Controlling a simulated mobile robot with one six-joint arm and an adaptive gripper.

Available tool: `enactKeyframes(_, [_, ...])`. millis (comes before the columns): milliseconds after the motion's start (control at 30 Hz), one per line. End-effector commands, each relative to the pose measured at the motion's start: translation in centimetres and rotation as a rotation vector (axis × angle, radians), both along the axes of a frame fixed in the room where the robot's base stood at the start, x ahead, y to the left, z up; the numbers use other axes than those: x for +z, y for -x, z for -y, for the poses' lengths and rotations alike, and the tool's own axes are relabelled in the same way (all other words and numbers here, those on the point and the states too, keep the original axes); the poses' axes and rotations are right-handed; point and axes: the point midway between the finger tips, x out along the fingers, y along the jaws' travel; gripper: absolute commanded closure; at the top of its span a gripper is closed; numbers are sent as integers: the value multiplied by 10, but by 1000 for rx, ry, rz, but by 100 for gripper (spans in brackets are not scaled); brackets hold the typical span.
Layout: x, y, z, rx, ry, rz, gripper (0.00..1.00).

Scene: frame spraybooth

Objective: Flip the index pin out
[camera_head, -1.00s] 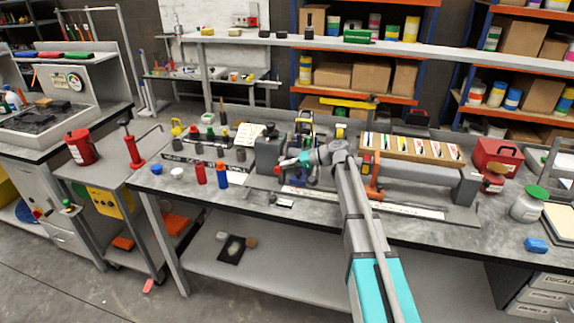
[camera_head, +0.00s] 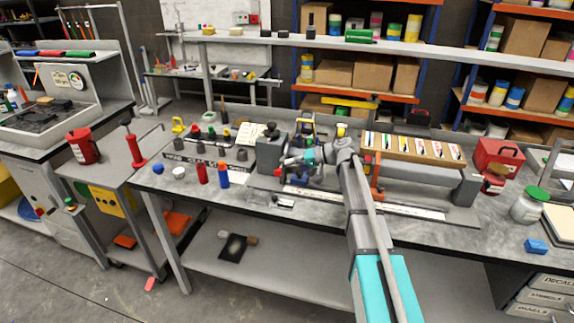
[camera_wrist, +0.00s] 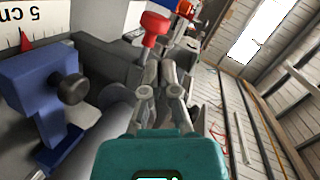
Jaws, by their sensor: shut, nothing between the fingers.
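A red-knobbed pin (camera_wrist: 154,28), which looks like the index pin, stands up in the wrist view just beyond my fingertips. My gripper (camera_wrist: 162,68) is shut with nothing visible between its fingers. Its tips are close to the pin's lower red part, and I cannot tell whether they touch. In the head view my gripper (camera_head: 286,163) is at the left end of the bench fixture, beside the grey headstock block (camera_head: 269,152).
A blue clamp block (camera_wrist: 42,92) with a black knob stands at the left of the wrist view, near a "5 cm" scale (camera_wrist: 30,25). A rack of coloured strips (camera_head: 415,149) lies right of my arm.

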Motion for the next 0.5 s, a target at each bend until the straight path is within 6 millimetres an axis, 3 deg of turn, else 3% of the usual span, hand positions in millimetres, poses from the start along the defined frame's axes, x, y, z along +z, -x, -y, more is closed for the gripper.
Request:
enactKeyframes(100, [13,-9,12,0,-1,0,100])
enactKeyframes(500, [34,2,77,-2,-1,0,100])
